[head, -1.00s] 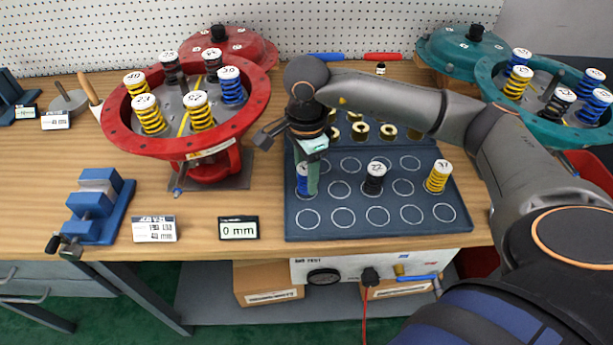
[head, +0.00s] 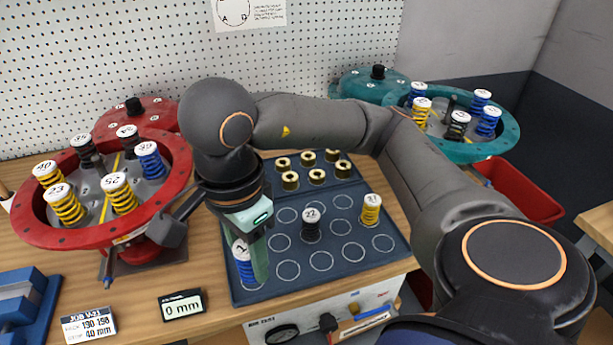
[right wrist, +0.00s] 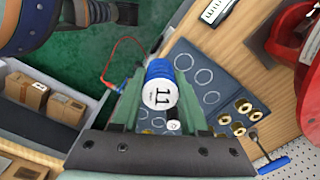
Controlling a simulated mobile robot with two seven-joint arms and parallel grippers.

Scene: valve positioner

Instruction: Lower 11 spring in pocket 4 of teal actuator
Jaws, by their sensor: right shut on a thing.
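My right gripper (head: 250,250) is shut on a blue spring (head: 243,268) with a white cap. The cap (right wrist: 160,94) reads 11 in the right wrist view, between the two green fingers. The spring is upright at the left side of the dark tray; I cannot tell how far its lower end is above it. The teal actuator (head: 503,143) stands at the back right. Its open bowl holds several blue, yellow and black springs around a dark centre post. Its pocket numbers are not readable, and the springs hide parts of the bowl floor. My left gripper is not in view.
The dark tray (head: 300,283) also holds a black spring (head: 311,225), a yellow spring (head: 371,210) and several brass rings. A red actuator (head: 40,228) with springs stands left. A red bin (head: 525,190) lies beyond the tray. A display (head: 182,305) reads 0 mm.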

